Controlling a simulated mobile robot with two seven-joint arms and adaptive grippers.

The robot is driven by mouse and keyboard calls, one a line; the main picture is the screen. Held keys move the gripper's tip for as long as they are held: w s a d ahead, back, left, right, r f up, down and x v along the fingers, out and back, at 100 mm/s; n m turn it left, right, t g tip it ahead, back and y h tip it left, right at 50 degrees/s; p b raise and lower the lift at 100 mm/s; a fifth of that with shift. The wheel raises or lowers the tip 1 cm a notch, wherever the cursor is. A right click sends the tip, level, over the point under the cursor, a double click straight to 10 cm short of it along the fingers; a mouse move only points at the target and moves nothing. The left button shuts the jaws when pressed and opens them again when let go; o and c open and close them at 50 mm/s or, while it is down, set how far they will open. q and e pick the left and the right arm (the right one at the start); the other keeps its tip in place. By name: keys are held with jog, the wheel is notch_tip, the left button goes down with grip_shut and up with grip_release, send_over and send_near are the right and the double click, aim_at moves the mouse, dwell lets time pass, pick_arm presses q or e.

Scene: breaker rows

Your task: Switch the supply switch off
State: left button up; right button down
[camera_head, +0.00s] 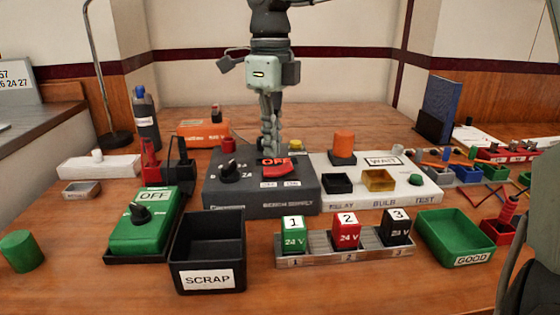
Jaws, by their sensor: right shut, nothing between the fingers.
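The dark grey bench supply box (225,192) stands in the middle of the table. Which way the switch is tipped I cannot tell for sure. My right gripper (271,150) points straight down at the switch, shut and empty. Its fingertips are right at or just behind the switch's far edge; whether they touch it I cannot tell. My left gripper is not in view.
A black knob (230,172) sits left of the switch, with a red button (228,145) and a yellow one (296,146) behind. A white test panel (400,190) adjoins on the right. The black scrap bin (209,250), green OFF box (145,232) and relay rack (320,258) stand in front.

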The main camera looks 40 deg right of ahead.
aim_at(272, 170)
jog(key=shift+r+p, duration=1.25)
jog(key=shift+r, duration=0.9)
